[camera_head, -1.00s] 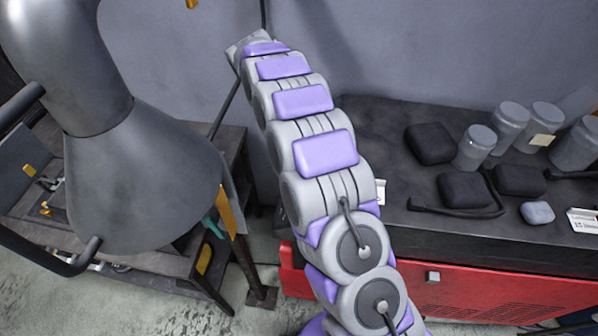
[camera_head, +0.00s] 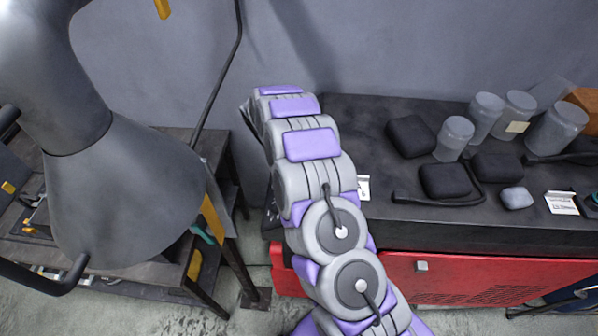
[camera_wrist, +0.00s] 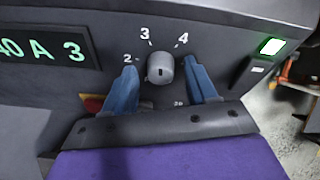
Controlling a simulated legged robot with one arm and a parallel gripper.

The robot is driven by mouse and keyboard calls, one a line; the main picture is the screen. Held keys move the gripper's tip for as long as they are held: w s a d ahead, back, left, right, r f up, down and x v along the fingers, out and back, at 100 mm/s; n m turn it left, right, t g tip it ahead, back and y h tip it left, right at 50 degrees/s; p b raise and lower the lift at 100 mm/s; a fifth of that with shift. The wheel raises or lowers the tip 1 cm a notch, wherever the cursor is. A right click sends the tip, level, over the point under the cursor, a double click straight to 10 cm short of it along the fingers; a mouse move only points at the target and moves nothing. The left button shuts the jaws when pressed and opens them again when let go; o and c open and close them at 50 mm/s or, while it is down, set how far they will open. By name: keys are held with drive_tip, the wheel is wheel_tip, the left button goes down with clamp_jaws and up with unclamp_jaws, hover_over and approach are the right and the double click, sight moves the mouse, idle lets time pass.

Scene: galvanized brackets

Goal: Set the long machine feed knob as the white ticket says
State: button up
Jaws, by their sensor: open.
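In the wrist view a grey rounded feed knob (camera_wrist: 160,68) stands out from a dark panel (camera_wrist: 217,28), with white marks 2, 3 and 4 around it and another, blurred mark below right. A dark slot shows on its lower face; I cannot tell for sure which mark it points at. My gripper (camera_wrist: 160,72) is open, one blue finger on each side of the knob; contact is unclear. In the head view my arm hides the gripper and knob. A white ticket (camera_head: 363,188) shows beside my arm and another (camera_head: 562,203) lies at the right; their writing is unreadable.
The panel has a green display (camera_wrist: 45,50) reading about "40 A 3" and a lit green button (camera_wrist: 272,46). In the head view, grey jars (camera_head: 455,138) and black pouches (camera_head: 410,136) stand on the dark top. A grey hood (camera_head: 125,200) hangs at the left.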

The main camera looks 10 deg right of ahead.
drive_tip(key=shift+a+f, duration=0.2)
drive_tip(key=shift+a, duration=0.05)
drive_tip(key=shift+d, duration=0.15)
drive_tip(key=c, duration=1)
